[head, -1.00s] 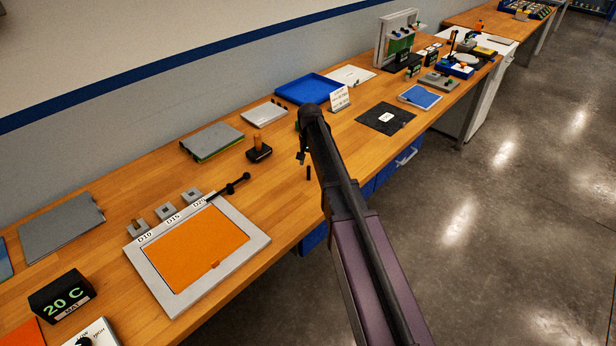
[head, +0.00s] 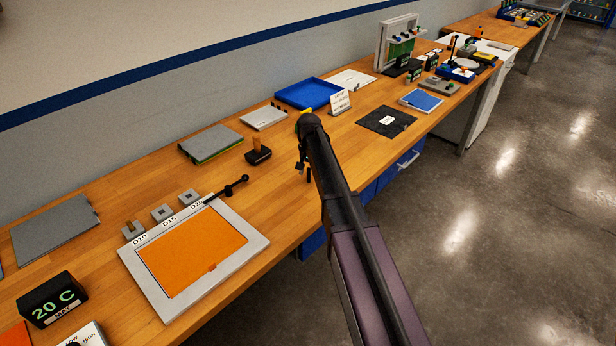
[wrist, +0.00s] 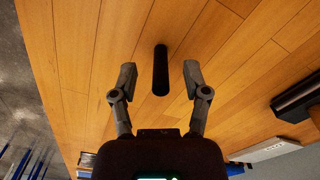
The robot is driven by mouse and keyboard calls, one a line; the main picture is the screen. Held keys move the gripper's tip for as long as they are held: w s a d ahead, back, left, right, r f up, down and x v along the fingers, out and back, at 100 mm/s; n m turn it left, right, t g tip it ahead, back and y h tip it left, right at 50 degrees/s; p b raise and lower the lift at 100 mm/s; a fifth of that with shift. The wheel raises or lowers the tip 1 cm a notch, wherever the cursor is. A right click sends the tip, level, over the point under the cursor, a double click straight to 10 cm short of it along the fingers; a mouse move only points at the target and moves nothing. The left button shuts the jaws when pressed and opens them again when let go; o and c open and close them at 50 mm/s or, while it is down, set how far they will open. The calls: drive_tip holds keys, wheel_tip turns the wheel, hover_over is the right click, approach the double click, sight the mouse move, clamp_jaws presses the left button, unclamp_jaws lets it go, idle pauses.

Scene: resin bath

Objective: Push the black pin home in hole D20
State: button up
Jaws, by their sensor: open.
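The black pin (wrist: 160,70) shows in the wrist view between the two fingers of my gripper (wrist: 159,78). The fingers are open, with a gap on each side of the pin. In the head view the pin (head: 308,174) looks upright on the wooden bench, just below my gripper (head: 301,165), which is partly hidden by my arm. The grey block (head: 188,197) by the D20 label (head: 196,205) stands at the back edge of the light grey frame, to the left of my gripper. Its hole is too small to make out well.
Similar blocks stand by D15 (head: 161,212) and D10 (head: 131,230). The frame (head: 256,249) holds an orange sheet. A black rod with knobs (head: 232,188) lies by its corner. A black base with an orange handle (head: 258,152) stands behind. Bare wood surrounds the pin.

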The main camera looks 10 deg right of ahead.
sight(309, 169)
clamp_jaws()
drive_tip(key=shift+r, duration=0.1)
idle(0.4)
wheel_tip(309, 169, up, 3)
drive_tip(key=p, duration=0.3)
drive_tip(key=shift+r, duration=0.15)
drive_tip(key=s+a+p, duration=0.1)
drive_tip(key=s, duration=0.7)
drive_tip(key=s+a+r+p, duration=0.1)
drive_tip(key=s, duration=0.7)
drive_tip(key=shift+a+r, duration=0.25)
drive_tip(key=shift+w, duration=0.1)
